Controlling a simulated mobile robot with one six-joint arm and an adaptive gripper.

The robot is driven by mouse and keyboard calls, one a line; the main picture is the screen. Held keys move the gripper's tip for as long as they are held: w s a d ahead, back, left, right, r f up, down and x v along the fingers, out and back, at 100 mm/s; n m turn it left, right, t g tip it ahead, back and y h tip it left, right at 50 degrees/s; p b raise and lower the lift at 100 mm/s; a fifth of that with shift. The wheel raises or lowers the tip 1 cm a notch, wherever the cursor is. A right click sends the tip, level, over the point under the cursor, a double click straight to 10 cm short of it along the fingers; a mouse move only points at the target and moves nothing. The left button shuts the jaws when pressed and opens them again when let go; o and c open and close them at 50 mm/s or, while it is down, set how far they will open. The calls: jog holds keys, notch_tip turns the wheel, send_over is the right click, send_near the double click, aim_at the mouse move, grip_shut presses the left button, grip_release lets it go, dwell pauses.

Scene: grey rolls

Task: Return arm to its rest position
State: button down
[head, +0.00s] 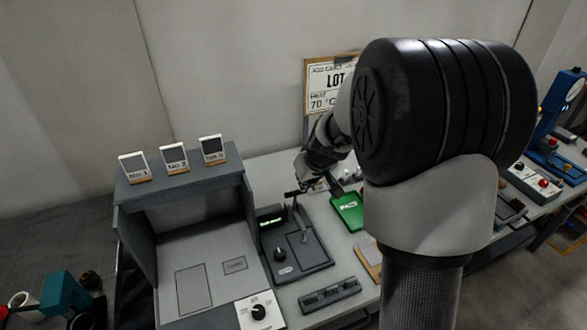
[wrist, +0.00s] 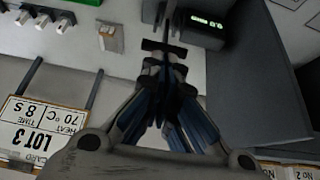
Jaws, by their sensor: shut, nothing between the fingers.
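My arm, with black and pale grey links, fills the right middle of the head view. My gripper (head: 308,183) is small there, partly hidden by its own wrist, close above and behind a grey device's black T-shaped handle (head: 292,194). In the wrist view my gripper (wrist: 164,68) points up the picture with its fingers together and nothing held. The black bar of the handle (wrist: 153,45) shows at the fingertips; I cannot tell whether they touch. The grey device (head: 310,258) has a lit green display (head: 271,222) and a black knob.
A job card board (head: 320,76) stands against the wall, partly behind my arm. A grey booth (head: 178,189) with several small cards on top stands left. A green tray (head: 346,212) lies beside the device. A grey slotted block (head: 330,295) lies in front. More devices stand far right.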

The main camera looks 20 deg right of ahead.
jog(key=s+a+r, duration=0.9)
jog(key=s+r, duration=0.1)
jog(key=s, duration=0.2)
jog(key=s+a, duration=0.1)
jog(key=s, duration=0.9)
jog(key=s+a+r+g, duration=0.1)
jog(key=s+a, duration=0.1)
jog(key=s, duration=0.7)
jog(key=shift+s+a+r, duration=0.15)
jog(key=shift+s+r, duration=0.1)
jog(key=shift+s, duration=0.1)
